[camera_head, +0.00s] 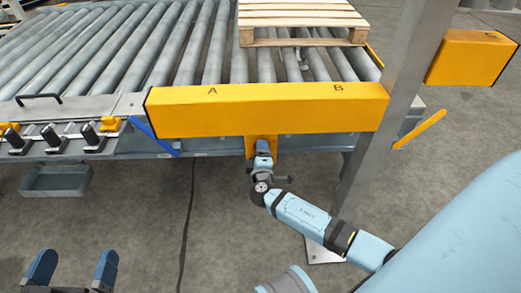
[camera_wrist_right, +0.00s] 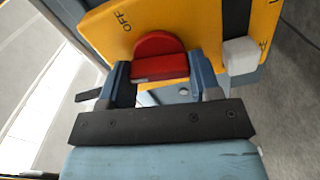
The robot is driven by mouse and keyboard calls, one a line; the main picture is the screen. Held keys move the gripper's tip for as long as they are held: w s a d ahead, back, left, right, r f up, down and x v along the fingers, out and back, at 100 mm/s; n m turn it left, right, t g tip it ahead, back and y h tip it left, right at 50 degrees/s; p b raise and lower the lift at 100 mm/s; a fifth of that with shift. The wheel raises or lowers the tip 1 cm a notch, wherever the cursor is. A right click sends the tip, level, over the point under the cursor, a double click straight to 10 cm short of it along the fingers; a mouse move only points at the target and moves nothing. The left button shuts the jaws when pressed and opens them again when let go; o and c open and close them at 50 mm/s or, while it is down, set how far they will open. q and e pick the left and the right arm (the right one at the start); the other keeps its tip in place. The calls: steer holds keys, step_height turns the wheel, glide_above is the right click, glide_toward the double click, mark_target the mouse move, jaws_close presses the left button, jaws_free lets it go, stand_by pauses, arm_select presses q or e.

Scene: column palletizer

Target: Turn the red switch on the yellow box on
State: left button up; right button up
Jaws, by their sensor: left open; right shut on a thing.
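The yellow box (camera_wrist_right: 205,25) fills the top of the right wrist view, with "OFF" lettered at its upper left. The red switch (camera_wrist_right: 160,58) stands out from its face below that lettering. My right gripper (camera_wrist_right: 160,80) is shut on the red switch, one finger on each side. In the head view the yellow box (camera_head: 277,147) shows small below the long yellow beam, and my right gripper's tips (camera_head: 262,146) reach it; the switch is hidden there. My left gripper (camera_head: 74,262) is open and empty at the lower left, away from the box.
The long yellow beam (camera_head: 265,115) marked A and B lies just above my right gripper. A grey post (camera_head: 385,130) stands to the right of it. Behind are the roller conveyor (camera_head: 120,45) and a wooden pallet (camera_head: 300,14). A cable (camera_head: 186,225) crosses the open floor.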

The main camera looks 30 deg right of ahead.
steer(key=shift+r+n, duration=0.1)
steer(key=shift+n, duration=0.7)
arm_select(q)
steer(key=shift+s+d+f+n+p, duration=0.2)
steer(key=shift+s+f+n+p, duration=0.1)
steer(key=shift+n+p, duration=0.1)
arm_select(e)
steer(key=shift+n, duration=0.3)
arm_select(q)
steer(key=shift+r, duration=0.15)
arm_select(e)
steer(key=o, duration=0.9)
arm_select(q)
steer(key=shift+r, duration=0.1)
arm_select(e)
steer(key=shift+f, duration=0.2)
